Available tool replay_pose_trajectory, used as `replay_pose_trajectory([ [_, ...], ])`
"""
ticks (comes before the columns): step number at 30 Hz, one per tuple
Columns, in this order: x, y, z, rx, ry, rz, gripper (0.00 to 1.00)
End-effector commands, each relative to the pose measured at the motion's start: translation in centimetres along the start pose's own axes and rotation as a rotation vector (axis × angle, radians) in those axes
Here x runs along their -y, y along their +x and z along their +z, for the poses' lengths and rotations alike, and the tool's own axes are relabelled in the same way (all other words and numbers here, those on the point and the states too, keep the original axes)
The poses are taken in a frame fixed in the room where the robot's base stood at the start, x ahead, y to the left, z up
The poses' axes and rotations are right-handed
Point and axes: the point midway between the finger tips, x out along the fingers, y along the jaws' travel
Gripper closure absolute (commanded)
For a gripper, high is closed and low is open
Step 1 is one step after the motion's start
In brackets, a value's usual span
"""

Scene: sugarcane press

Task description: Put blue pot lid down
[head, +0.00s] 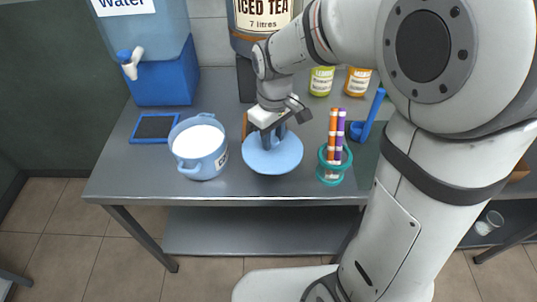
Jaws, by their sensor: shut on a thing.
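The blue pot lid (277,160) is a light blue disc over the middle of the metal table, near its front edge. My gripper (272,139) comes down from above and is shut on the lid at its top centre, where the fingers hide the knob. I cannot tell whether the lid touches the table top. The blue pot (206,163) stands just left of the lid, uncovered, with white contents up near its rim.
A teal holder (331,175) with orange and purple tubes stands close right of the lid. A blue water dispenser (162,84), a blue-framed dark tray (155,127), an iced tea container (262,16) and two jars (321,81) stand behind. The table's front-left (125,180) is clear.

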Motion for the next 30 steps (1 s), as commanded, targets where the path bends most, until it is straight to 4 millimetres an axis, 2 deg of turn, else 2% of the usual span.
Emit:
replay_pose_trajectory([
  [1, 0.1, 1.2, 0.0, 0.004, -0.003, -0.002, 0.95],
  [3, 0.2, 2.3, -0.1, 0.003, -0.007, -0.001, 0.95],
  [11, 0.5, 4.5, -0.2, 0.001, -0.014, -0.001, 0.95],
  [16, 0.5, 6.9, -0.2, 0.002, -0.015, -0.001, 0.95],
  [27, 0.5, 7.5, -0.3, -0.001, -0.016, 0.000, 0.95],
  [28, 0.5, 7.5, -0.3, -0.001, -0.016, 0.000, 0.70],
  [30, 0.6, 7.4, -0.3, -0.001, -0.016, 0.000, 0.64],
])
